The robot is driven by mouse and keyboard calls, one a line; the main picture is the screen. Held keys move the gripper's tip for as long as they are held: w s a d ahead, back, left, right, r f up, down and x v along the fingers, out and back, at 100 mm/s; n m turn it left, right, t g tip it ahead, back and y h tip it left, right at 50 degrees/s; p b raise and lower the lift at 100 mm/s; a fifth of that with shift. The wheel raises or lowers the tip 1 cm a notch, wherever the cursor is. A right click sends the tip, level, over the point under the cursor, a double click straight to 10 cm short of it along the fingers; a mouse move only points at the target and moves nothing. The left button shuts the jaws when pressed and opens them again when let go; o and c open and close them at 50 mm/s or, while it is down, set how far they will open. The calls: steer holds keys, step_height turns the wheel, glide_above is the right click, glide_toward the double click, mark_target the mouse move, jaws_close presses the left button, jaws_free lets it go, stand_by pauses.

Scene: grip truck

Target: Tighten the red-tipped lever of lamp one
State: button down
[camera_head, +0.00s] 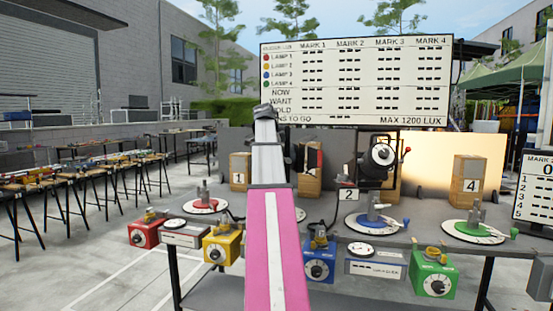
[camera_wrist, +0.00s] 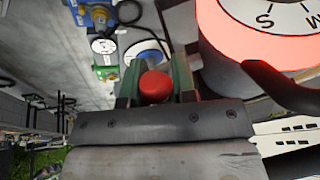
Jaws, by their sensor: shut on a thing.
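In the wrist view the red tip (camera_wrist: 154,87) of the lever sits between the two green-padded fingers of my gripper (camera_wrist: 155,75), which is shut on it. The lever's shaft is hidden. A large round part with a white, lettered face and a red rim (camera_wrist: 222,38) is close by at the upper right. In the head view a dark round fixture with a white face (camera_head: 382,155) stands right of centre, with a small red tip (camera_head: 407,150) at its right. I cannot make out my gripper in that view.
A bench bears a red box (camera_head: 144,233), yellow box (camera_head: 222,246), blue box (camera_head: 319,268) and green box (camera_head: 434,279). Turntables with a blue centre (camera_head: 352,222) and a green centre (camera_head: 453,232) stand behind. A scoreboard (camera_head: 350,75) rises at the back. My pink-and-white arm crosses the middle.

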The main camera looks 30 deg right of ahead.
steer(key=shift+s+d+r+y, duration=0.1)
steer(key=shift+d+r+y, duration=0.1)
steer(key=shift+y, duration=0.3)
steer(key=c, duration=0.9)
jaws_free()
steer(key=shift+t, duration=0.3)
steer(key=v, duration=1)
steer(key=shift+r, duration=0.45)
steer(key=shift+d, duration=0.1)
